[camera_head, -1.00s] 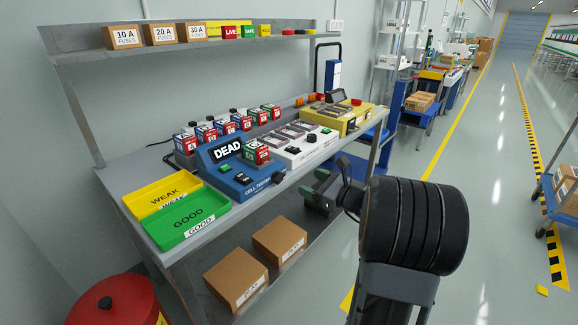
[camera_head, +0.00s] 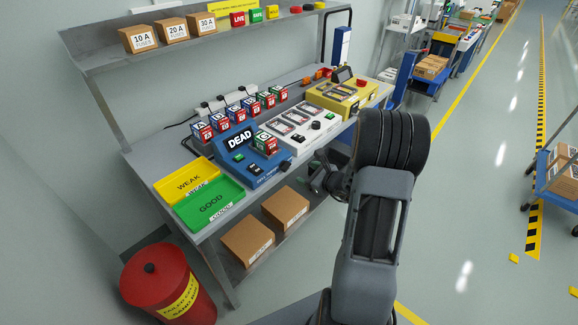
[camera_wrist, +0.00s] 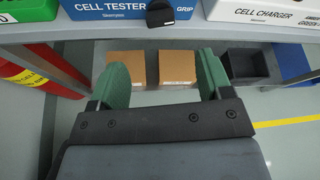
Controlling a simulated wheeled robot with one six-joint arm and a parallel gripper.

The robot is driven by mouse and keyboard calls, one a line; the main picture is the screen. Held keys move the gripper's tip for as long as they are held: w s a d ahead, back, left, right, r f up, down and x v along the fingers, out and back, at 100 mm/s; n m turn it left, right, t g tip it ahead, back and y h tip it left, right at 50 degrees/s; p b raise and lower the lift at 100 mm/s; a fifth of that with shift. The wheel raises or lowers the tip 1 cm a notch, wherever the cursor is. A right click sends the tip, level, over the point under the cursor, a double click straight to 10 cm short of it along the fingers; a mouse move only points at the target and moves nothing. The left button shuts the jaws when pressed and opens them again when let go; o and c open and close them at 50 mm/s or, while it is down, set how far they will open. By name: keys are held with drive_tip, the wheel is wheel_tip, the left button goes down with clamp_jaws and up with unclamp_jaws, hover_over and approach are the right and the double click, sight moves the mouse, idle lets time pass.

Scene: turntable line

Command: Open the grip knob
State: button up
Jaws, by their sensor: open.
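The blue cell tester (camera_head: 262,178) sits on the bench, with a "DEAD" display and a cell (camera_head: 266,144) standing in it. Its black grip knob (camera_head: 285,166) is at the front right corner. In the wrist view the knob (camera_wrist: 159,14) shows at the top centre, beside the word "GRIP" on the tester's front (camera_wrist: 100,14). My gripper (camera_head: 318,176) is in front of the bench edge, right of the knob and apart from it. In the wrist view my gripper's green fingers (camera_wrist: 162,76) are spread wide with nothing between them, below the knob in the picture.
The white cell charger (camera_head: 298,135) stands right of the tester, and the green GOOD tray (camera_head: 230,190) and yellow WEAK tray (camera_head: 180,176) stand left. The bench edge (camera_wrist: 200,33) lies between my fingers and the knob in the wrist view. Boxes (camera_head: 247,240) sit on the lower shelf.

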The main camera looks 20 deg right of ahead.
sight(287, 168)
drive_tip(key=p+x, duration=0.1)
drive_tip(key=x, duration=1)
drive_tip(key=shift+a, duration=0.1)
drive_tip(key=c, duration=0.9)
drive_tip(key=f+b, duration=0.1)
drive_tip(key=b, duration=0.3)
drive_tip(key=shift+w+n, duration=0.1)
drive_tip(key=shift+n, duration=0.2)
drive_tip(key=n+h+b, duration=0.1)
drive_tip(key=b, duration=0.6)
drive_tip(key=shift+a+n+t, duration=0.1)
drive_tip(key=shift+n+t, duration=0.2)
drive_tip(key=shift+t, duration=0.1)
drive_tip(key=shift+r+n+b, duration=0.2)
drive_tip(key=shift+n+b, duration=0.1)
drive_tip(key=shift+b, duration=0.75)
drive_tip(key=shift+r+h+b, duration=0.25)
drive_tip(key=shift+h+b, duration=0.05)
